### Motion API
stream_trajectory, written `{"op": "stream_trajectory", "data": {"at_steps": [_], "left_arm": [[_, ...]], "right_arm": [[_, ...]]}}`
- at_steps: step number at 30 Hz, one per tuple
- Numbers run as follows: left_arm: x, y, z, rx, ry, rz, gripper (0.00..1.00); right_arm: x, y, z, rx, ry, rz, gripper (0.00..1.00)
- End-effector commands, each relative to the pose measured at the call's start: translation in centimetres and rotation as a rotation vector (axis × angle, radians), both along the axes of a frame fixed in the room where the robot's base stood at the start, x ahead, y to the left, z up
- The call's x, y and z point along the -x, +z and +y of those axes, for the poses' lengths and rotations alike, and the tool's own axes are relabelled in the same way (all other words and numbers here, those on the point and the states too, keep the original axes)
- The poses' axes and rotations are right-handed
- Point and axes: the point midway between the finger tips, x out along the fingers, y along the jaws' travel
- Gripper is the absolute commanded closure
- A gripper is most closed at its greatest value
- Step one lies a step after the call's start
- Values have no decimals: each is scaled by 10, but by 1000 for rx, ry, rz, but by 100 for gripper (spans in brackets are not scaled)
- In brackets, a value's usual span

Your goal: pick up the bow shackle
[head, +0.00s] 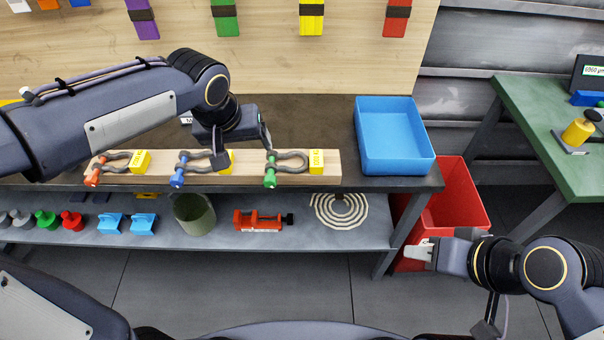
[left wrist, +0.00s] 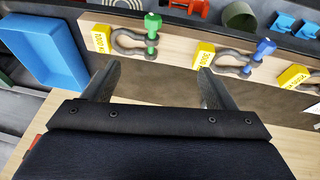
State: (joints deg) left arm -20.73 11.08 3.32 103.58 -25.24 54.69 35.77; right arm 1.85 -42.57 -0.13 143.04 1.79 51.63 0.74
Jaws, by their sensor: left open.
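Three grey bow shackles lie on a pale wooden board (head: 330,168) on the bench. One has an orange pin (head: 92,179), one a blue pin (head: 178,178) and one a green pin (head: 270,176). The green-pinned shackle also shows in the left wrist view (left wrist: 130,48), as does the blue-pinned shackle (left wrist: 237,70). Each has a yellow tag beside it. My left gripper (head: 243,150) is open and empty, above the back of the board between the blue and green shackles. My right gripper (head: 425,250) is far right, in front of the red bin; its jaw opening is unclear.
A blue tray (head: 428,164) stands at the bench's right end, with a red bin (head: 470,205) on the floor beside it. The lower shelf (head: 280,235) holds a red clamp (head: 258,221), a green cup (head: 194,214) and weights. A green table (head: 550,130) stands at right.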

Motion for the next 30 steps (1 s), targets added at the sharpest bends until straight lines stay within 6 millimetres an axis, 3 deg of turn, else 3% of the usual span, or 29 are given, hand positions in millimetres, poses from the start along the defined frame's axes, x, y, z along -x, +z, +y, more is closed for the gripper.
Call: {"op": "stream_trajectory", "data": {"at_steps": [1, 3, 6, 10, 14, 30], "left_arm": [[-18, -28, -27, -26, -19, 1, 21], [-39, -47, -58, -54, -21, -8, 21], [-59, -71, -97, -83, -24, -27, 21], [-72, -91, -129, -105, -23, -45, 21], [-78, -100, -141, -112, -20, -51, 21], [-109, -159, -142, -112, -19, -49, 21]], "right_arm": [[0, -20, 0, 0, 0, 0, 64], [0, -31, 0, 0, 0, 0, 64], [0, -42, 0, 0, 0, 0, 64], [0, -50, 0, 0, 0, 0, 64], [0, -51, 0, 0, 0, 0, 64], [0, -34, 0, 0, 0, 0, 64]]}}
